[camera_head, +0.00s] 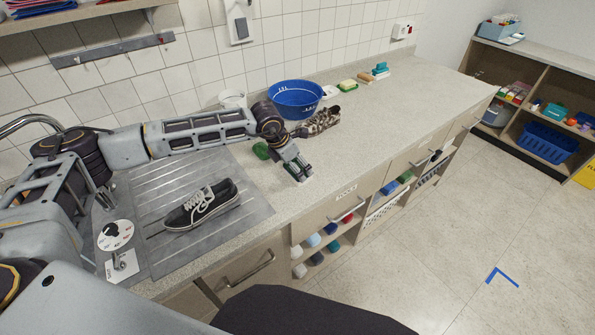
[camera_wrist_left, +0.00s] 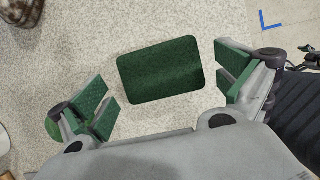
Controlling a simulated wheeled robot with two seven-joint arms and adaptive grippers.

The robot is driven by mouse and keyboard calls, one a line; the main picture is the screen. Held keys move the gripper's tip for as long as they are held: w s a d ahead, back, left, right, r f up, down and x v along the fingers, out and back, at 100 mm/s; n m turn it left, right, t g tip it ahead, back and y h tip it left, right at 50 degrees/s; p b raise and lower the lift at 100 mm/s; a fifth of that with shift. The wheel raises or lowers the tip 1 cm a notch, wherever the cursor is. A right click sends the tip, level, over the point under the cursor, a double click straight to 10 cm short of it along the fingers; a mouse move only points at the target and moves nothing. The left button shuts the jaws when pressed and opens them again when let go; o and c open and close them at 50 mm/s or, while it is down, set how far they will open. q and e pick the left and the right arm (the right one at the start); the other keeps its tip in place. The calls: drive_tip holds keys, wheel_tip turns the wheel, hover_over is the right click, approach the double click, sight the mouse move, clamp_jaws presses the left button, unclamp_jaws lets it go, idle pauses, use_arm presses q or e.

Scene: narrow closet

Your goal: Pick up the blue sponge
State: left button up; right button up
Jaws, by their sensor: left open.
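No clearly blue sponge shows. A dark green rectangular pad, like a sponge (camera_wrist_left: 161,70), lies flat on the speckled counter in the left wrist view. My left gripper (camera_head: 297,173) is low over the counter, right of the sink drainer. In the left wrist view my left gripper (camera_wrist_left: 167,88) is open, with one green-padded finger on each side of the pad and gaps between. In the head view the gripper seems to hide this pad. A separate green object (camera_head: 261,150) lies left of the gripper.
A patterned shoe (camera_head: 321,121) and a blue basin (camera_head: 295,98) stand behind the gripper. A black shoe (camera_head: 202,206) lies on the drainer (camera_head: 160,178). A yellow-green item (camera_head: 347,86) and a teal brush-like item (camera_head: 380,70) lie farther back. The counter (camera_head: 410,105) to the right is clear.

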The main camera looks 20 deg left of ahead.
use_arm(q)
drive_tip(key=shift+x, duration=0.9)
drive_tip(key=shift+d+f, duration=0.1)
drive_tip(key=shift+f, duration=0.15)
drive_tip(key=shift+w+f, duration=0.1)
drive_tip(key=shift+f, duration=0.05)
use_arm(e)
drive_tip(key=shift+a+r, duration=0.15)
drive_tip(key=shift+a, duration=0.4)
drive_tip(key=shift+a+r, duration=0.15)
drive_tip(key=shift+a, duration=0.35)
drive_tip(key=shift+d, duration=0.1)
use_arm(q)
drive_tip(key=c, duration=0.5)
use_arm(e)
drive_tip(key=shift+d, duration=0.9)
